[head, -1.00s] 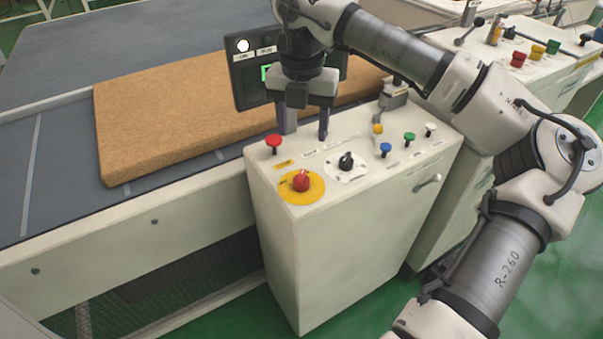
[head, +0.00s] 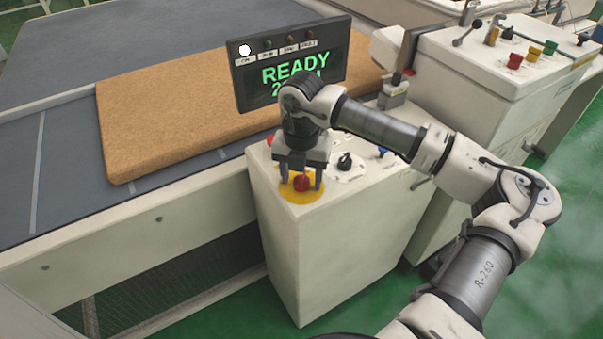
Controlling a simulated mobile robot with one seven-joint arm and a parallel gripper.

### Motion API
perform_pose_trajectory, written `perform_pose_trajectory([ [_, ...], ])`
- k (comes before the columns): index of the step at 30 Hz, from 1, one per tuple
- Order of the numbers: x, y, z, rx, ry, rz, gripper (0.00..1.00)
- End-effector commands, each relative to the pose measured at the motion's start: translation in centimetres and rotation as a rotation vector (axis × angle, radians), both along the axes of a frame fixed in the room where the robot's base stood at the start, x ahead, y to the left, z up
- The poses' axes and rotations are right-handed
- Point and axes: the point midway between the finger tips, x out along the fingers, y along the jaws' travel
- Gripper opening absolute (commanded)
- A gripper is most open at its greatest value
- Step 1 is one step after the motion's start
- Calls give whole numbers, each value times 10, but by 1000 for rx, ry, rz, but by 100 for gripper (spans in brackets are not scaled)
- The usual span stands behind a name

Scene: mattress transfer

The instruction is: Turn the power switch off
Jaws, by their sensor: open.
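A red rotary knob (head: 301,184) sits on a yellow round plate (head: 292,197) at the front left of the white control cabinet's top. No label naming it as the power switch is readable. My gripper (head: 301,181) points down over it, open, with one finger on each side of the knob. I cannot tell whether the fingers touch it. A black rotary knob (head: 345,161) on a white plate is just to the right. The display (head: 293,66) behind reads READY in green, with a lit white lamp (head: 245,50) above the label ON.
A blue push button (head: 381,152) shows right of the black knob; my arm hides other buttons. A brown mattress (head: 190,115) lies on the grey conveyor (head: 60,160) at left. Another cabinet with coloured buttons (head: 514,61) stands at back right.

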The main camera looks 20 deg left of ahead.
Motion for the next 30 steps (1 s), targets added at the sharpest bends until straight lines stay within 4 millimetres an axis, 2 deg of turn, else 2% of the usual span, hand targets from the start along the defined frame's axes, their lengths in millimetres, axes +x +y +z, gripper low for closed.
perform_pose_trajectory([
  [3,0,0,0,0,0,0,56],
  [13,0,0,0,0,0,0,13],
  [23,0,0,-2,0,-1,42,12],
  [30,0,0,-5,-1,-3,185,12],
])
